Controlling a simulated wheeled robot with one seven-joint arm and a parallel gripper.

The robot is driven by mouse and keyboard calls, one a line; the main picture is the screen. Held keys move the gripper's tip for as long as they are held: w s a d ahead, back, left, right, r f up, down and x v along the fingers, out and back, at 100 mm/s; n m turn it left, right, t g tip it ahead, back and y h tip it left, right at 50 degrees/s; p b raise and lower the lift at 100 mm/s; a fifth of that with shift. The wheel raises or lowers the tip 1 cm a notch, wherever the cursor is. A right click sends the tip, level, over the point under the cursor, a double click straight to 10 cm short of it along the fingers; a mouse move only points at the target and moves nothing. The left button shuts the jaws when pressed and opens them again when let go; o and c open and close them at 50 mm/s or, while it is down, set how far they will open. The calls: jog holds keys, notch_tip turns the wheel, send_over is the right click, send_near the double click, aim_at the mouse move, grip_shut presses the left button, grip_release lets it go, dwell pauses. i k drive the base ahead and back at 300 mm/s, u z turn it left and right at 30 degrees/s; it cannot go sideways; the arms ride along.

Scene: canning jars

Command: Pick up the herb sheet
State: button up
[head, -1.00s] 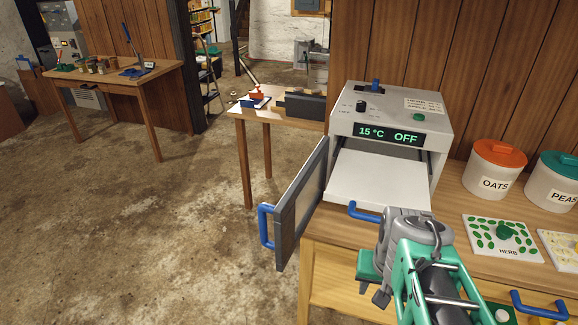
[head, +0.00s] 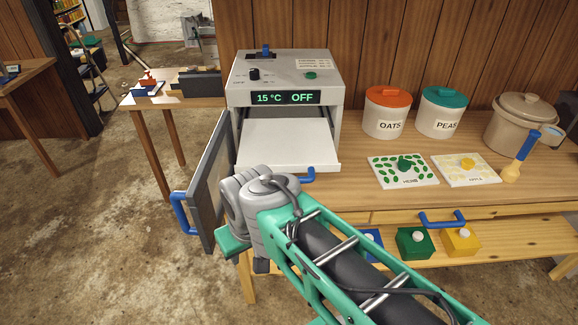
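The herb sheet (head: 384,173) is a white square tray with green leaves, a green knob in its middle and a label at its front edge. It lies flat on the wooden bench, right of the dehydrator-like oven. My gripper (head: 233,244) is at the end of my green and grey arm, at lower left, in front of the oven. It is well apart from the herb sheet. Its fingers are hidden behind the wrist, so its opening does not show.
The oven (head: 262,70) reads 15 °C OFF; its door (head: 211,180) stands open with a white tray (head: 288,148) out. A pale sheet (head: 452,179) lies right of the herb sheet. The OATS (head: 387,120) and PEAS (head: 446,122) canisters stand behind. A brush (head: 526,147) leans at right.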

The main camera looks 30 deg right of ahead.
aim_at(395, 172)
jog(key=z, duration=3.05)
jog(key=i, duration=1.1)
jog(key=u, duration=3.45)
